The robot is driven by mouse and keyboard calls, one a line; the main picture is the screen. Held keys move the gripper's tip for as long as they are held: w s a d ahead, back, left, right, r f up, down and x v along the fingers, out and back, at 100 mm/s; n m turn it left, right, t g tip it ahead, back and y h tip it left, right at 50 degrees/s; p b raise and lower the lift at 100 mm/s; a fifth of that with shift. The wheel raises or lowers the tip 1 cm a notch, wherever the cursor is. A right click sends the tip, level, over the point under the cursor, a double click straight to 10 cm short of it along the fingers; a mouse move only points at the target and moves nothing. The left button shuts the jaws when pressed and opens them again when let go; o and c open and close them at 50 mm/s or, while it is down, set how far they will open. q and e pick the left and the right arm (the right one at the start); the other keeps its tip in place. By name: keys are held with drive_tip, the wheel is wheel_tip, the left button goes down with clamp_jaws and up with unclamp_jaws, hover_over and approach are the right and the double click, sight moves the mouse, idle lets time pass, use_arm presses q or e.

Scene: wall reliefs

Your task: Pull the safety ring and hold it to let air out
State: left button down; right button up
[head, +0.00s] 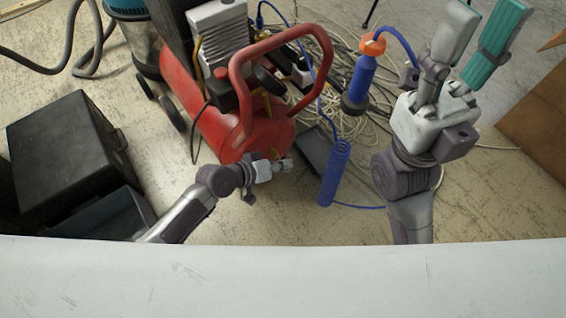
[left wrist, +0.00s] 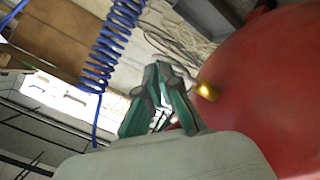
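The red compressor tank (head: 185,95) lies at the upper middle of the head view and fills the right of the left wrist view (left wrist: 275,90). A small brass fitting (left wrist: 207,91) sticks out from the tank in the left wrist view. My left gripper (head: 287,165) is at the tank's near end; its fingertips (left wrist: 163,70) are close together, just left of the fitting. The safety ring cannot be made out, so I cannot tell whether anything is between the fingertips. My right gripper (head: 487,12) is open and empty at the upper right, away from the tank.
A blue coiled hose (head: 335,172) and a blue tool with an orange top (head: 361,78) are right of the tank. Pale hoses (head: 330,60) lie tangled on the floor. A black case (head: 65,150) stands at the left. A white surface (head: 290,280) spans the bottom.

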use_arm(q)
drive_tip(key=shift+s+d+f, duration=0.35)
drive_tip(key=shift+s, duration=0.3)
drive_tip(key=w+v, duration=0.1)
drive_tip(key=v, duration=1.1)
drive_tip(key=shift+a+r, duration=0.3)
drive_tip(key=shift+a, duration=0.1)
drive_tip(key=shift+w, duration=0.1)
